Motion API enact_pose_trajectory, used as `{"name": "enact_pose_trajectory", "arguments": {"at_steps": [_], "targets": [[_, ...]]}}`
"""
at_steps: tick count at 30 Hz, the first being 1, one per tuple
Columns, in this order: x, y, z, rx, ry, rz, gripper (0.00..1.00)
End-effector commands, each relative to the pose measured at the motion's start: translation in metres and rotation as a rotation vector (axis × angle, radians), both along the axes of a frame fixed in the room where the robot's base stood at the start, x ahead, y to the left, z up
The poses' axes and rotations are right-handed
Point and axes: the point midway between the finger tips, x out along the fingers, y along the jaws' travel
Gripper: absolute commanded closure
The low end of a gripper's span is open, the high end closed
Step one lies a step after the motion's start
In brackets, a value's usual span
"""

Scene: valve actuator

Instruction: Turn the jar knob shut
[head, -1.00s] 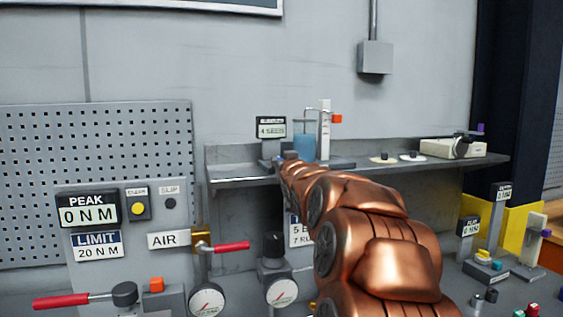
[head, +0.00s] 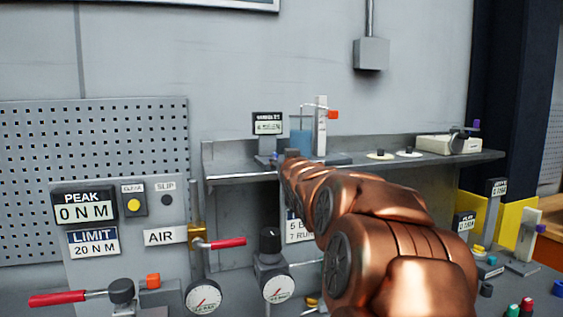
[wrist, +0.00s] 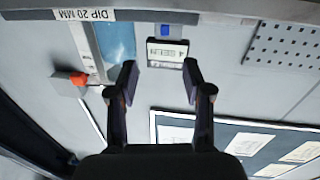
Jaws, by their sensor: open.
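The jar (head: 301,140), with blue liquid, stands on the back shelf beside a pale upright post with an orange piece (head: 333,115). A small dark display (head: 268,124) stands left of it. The wrist view is upside down and shows the jar (wrist: 116,42), the orange piece (wrist: 78,79), the display (wrist: 167,52) and a small blue knob (wrist: 165,30) by the display. I cannot tell which part is the jar knob. My gripper (wrist: 160,67) is open and empty, its fingertips on either side of the display's edge in the picture. My arm hides its fingers in the head view.
The shelf (head: 225,172) also holds two small discs and a pale device (head: 448,145) at right. A panel (head: 125,225) with PEAK and LIMIT readouts, red-handled valves and gauges stands at front left. Small posts and coloured parts lie at lower right.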

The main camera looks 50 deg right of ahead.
Motion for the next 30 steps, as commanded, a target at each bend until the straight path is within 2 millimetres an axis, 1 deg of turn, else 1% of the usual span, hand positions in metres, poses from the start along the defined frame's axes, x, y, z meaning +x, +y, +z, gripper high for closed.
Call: {"name": "enact_pose_trajectory", "arguments": {"at_steps": [2, 5, 6, 10, 12, 17, 18, 20, 21, 23, 24, 26, 30], "targets": [[-0.008, -0.012, 0.011, -0.114, 0.041, -0.027, 0.48], [-0.020, -0.029, 0.035, -0.350, 0.134, -0.075, 0.48], [-0.025, -0.035, 0.044, -0.461, 0.185, -0.096, 0.48], [-0.036, -0.046, 0.077, -0.831, 0.364, -0.161, 0.48], [-0.037, -0.048, 0.088, -1.021, 0.469, -0.188, 0.48], [-0.032, -0.048, 0.098, -1.439, 0.716, -0.225, 0.48], [-0.030, -0.047, 0.098, -1.542, 0.776, -0.230, 0.48], [-0.026, -0.046, 0.095, -1.690, 0.868, -0.230, 0.48], [-0.023, -0.045, 0.091, -1.790, 0.926, -0.226, 0.48], [-0.017, -0.044, 0.083, -1.936, 1.013, -0.216, 0.48], [-0.014, -0.043, 0.076, -2.035, 1.065, -0.205, 0.48], [-0.008, -0.043, 0.064, -2.178, 1.142, -0.182, 0.48], [0.001, -0.044, 0.029, -2.468, 1.276, -0.109, 0.48]]}}
